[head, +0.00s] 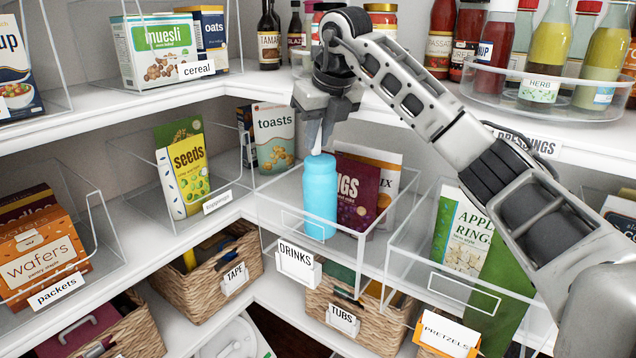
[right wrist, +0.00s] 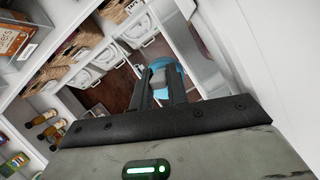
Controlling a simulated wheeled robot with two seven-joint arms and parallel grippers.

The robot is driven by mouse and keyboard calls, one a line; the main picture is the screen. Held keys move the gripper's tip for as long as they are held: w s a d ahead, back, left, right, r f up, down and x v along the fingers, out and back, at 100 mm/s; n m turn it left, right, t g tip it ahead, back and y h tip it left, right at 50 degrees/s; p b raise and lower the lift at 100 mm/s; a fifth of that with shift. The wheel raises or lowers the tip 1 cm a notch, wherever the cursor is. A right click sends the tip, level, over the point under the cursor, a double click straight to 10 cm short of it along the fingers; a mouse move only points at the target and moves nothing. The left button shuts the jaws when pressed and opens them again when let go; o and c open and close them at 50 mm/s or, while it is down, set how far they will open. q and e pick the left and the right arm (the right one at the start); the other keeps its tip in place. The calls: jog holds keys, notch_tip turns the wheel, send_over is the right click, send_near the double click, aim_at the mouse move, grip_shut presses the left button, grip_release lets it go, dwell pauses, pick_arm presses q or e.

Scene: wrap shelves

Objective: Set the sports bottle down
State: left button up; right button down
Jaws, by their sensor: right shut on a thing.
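The sports bottle (head: 319,196) is light blue with a white top and stands upright inside the clear bin labelled DRINKS (head: 296,262) on the middle shelf. My right gripper (head: 319,146) comes down from above and is shut on the bottle's white top. In the right wrist view the bottle (right wrist: 163,76) shows between the two dark fingers (right wrist: 160,92). Whether the bottle's base touches the bin floor is hard to tell. My left gripper is not in view.
Packets stand behind the bottle in the bin. A toasts box (head: 274,138) and a yellow seeds packet (head: 182,168) are to the left. A clear bin with an apple rings packet (head: 462,232) is to the right. The upper shelf holds sauces, and woven baskets (head: 222,280) sit below.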

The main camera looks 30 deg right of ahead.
aim_at(318, 156)
notch_tip(318, 156, down, 4)
jog(key=shift+f, duration=0.1)
notch_tip(318, 156, down, 4)
jog(key=shift+f, duration=0.1)
jog(key=c, duration=1.4)
grip_release()
jog(key=shift+o, duration=0.2)
jog(key=v, duration=1)
jog(key=shift+s+r, duration=0.15)
jog(key=shift+r, duration=0.2)
jog(key=shift+s+r, duration=0.3)
jog(key=shift+r, duration=0.3)
